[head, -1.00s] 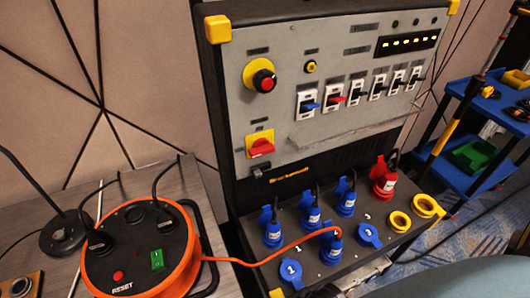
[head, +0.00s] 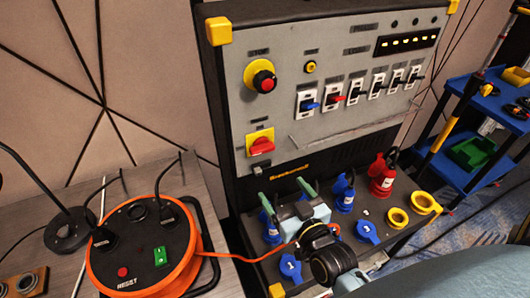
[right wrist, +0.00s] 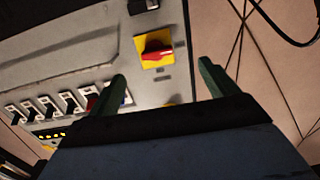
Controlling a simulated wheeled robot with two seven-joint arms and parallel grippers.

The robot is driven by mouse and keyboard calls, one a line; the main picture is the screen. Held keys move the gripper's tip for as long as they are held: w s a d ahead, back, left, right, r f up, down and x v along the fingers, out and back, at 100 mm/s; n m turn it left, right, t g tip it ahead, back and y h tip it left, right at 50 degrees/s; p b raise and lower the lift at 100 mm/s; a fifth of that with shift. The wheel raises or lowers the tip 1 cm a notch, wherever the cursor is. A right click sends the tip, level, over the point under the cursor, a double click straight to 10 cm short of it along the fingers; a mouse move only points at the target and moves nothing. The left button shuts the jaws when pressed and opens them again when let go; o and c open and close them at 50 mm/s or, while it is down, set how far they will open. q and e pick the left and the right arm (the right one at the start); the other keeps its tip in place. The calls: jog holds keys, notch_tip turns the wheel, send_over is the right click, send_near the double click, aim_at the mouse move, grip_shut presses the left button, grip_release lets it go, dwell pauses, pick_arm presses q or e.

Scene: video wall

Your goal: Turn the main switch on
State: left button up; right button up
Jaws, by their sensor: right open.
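The main switch (head: 261,146) is a red rotary handle on a yellow plate at the lower left of the grey panel; its handle lies roughly crosswise. It also shows in the right wrist view (right wrist: 155,49), where the picture is turned over. My right gripper (head: 288,192) is open and empty, its two green fingers pointing up toward the panel. In the head view it is below and a little right of the switch, apart from it. In the right wrist view the switch appears between and beyond the fingertips (right wrist: 162,72). My left gripper is not in view.
A red stop button (head: 263,81) on yellow sits above the switch. Several breakers (head: 332,95) line the panel to the right. Blue sockets (head: 367,232) and a red plug (head: 382,178) stand on the ledge below. An orange cable reel (head: 140,245) stands on the table at left.

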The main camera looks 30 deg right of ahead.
aim_at(264, 152)
jog(key=shift+t+h, duration=0.4)
jog(key=shift+t, duration=0.1)
jog(key=w, duration=0.4)
jog(key=w+d, duration=0.1)
jog(key=w, duration=0.4)
jog(key=w+r, duration=0.1)
jog(key=w, duration=0.3)
jog(key=shift+w+d, duration=0.2)
jog(key=shift+c, duration=0.4)
jog(key=c, duration=0.9)
jog(key=shift+m, duration=0.3)
